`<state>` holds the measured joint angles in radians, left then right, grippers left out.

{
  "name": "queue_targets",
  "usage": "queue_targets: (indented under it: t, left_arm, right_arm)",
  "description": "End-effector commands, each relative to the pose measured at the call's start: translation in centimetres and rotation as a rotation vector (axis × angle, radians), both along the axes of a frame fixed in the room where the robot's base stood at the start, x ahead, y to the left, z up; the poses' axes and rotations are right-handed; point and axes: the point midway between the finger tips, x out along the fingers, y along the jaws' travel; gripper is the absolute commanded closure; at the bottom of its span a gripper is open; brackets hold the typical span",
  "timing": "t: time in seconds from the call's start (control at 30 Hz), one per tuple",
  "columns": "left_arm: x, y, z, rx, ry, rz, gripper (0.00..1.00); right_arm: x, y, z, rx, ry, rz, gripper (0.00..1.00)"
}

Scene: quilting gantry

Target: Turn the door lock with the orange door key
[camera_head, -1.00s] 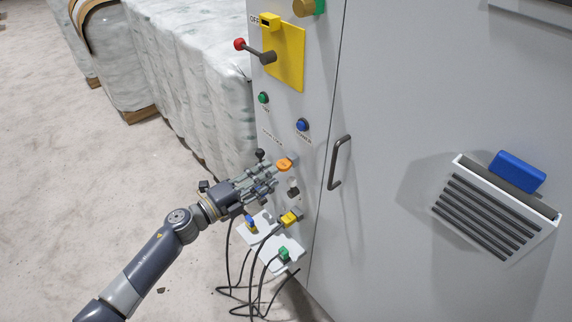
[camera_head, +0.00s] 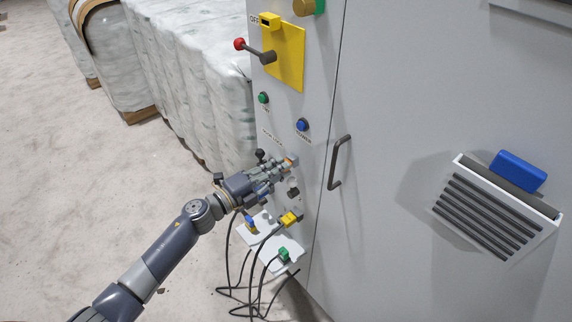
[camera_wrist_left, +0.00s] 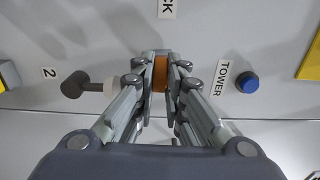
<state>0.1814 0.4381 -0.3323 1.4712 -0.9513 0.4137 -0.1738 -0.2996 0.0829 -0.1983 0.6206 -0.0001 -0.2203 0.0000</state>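The orange door key (camera_head: 291,160) is at the front panel of the grey cabinet (camera_head: 305,75), below the small label. Only a bit of it shows in the head view, past my fingers. In the left wrist view the orange key (camera_wrist_left: 160,74) lies between the two finger pads, which press close on both its sides. My left gripper (camera_head: 284,166) is at the panel, shut on the key. The lock itself is hidden behind the key and fingers. My right gripper is in neither view.
Near the key are a dark knob (camera_head: 293,191), a blue button (camera_head: 302,125) and a green button (camera_head: 263,98). Below are cabled plugs (camera_head: 289,218) on a white plate. A yellow lever panel (camera_head: 290,55) is above; a door handle (camera_head: 338,162) is to the right.

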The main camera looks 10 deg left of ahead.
Motion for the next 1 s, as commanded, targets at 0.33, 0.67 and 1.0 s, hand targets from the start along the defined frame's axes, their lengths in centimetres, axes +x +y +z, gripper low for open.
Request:
queue_targets:
  t: [0.33, 0.67, 1.0]
  left_arm:
    - [0.0, 0.0, 0.3, -0.11, 0.087, -0.002, 1.0]
    - [0.0, 0.0, 0.1, -0.257, 0.201, -0.005, 1.0]
    - [0.0, 0.0, 0.0, -0.267, 0.209, -0.005, 1.0]
  right_arm:
    - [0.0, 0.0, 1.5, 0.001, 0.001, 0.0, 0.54]
    - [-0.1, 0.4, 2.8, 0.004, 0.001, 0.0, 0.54]
    - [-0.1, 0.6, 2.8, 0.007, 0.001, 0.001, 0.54]
